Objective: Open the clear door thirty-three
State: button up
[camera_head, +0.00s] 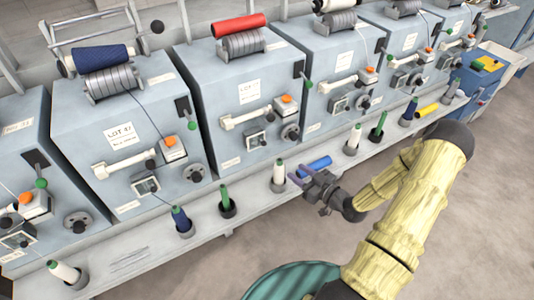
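No clear door and no number thirty-three can be made out in the head view; most labels are too small to read. A row of blue-grey spinning units (229,90) fills the view, one with a label that seems to read "LOT 41" (122,135). My gripper (298,177) is in front of the units, near the shelf edge. Its two fingers look apart, with nothing seen between them. A blue tube (316,163) lies on the shelf just beyond it; I cannot tell whether they touch.
The narrow shelf (250,196) carries upright bobbins, such as a white one (279,172) and a green one (225,198). A yellow tube (427,110) lies farther right. A teal striped round thing (290,282) stands at the bottom. The floor (480,220) at right is clear.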

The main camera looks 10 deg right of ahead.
aim_at(258, 144)
jog(key=shift+s+d+t, duration=0.25)
jog(key=shift+d+t, duration=0.1)
jog(key=shift+t, duration=0.55)
jog(key=x, duration=1.7)
jog(key=shift+a, duration=0.3)
jog(key=shift+w, duration=0.1)
grip_shut()
